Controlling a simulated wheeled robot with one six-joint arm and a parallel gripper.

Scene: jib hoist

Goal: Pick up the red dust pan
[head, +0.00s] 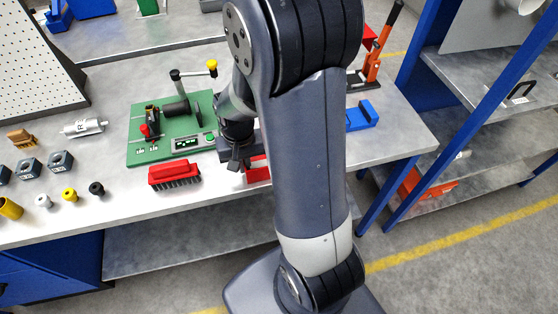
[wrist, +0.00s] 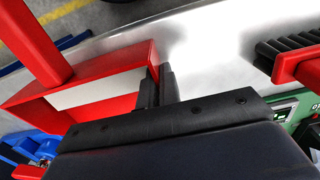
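The red dust pan (head: 258,172) lies at the front edge of the grey bench, mostly hidden behind my arm in the head view. In the wrist view the dust pan (wrist: 125,62) is an open red box with a pale inside, and its red handle rises at the upper left. My gripper (head: 235,165) is low over the bench beside the pan. In the wrist view the two dark fingers (wrist: 159,82) are close together, with the pan's thin right side wall between them.
A red brush (head: 175,173) lies left of the pan. Behind it is a green board (head: 145,152) with a small jib fixture. A blue block (head: 362,116) and an orange lever clamp (head: 373,65) stand at the right. A blue shelf rack (head: 440,135) is further right.

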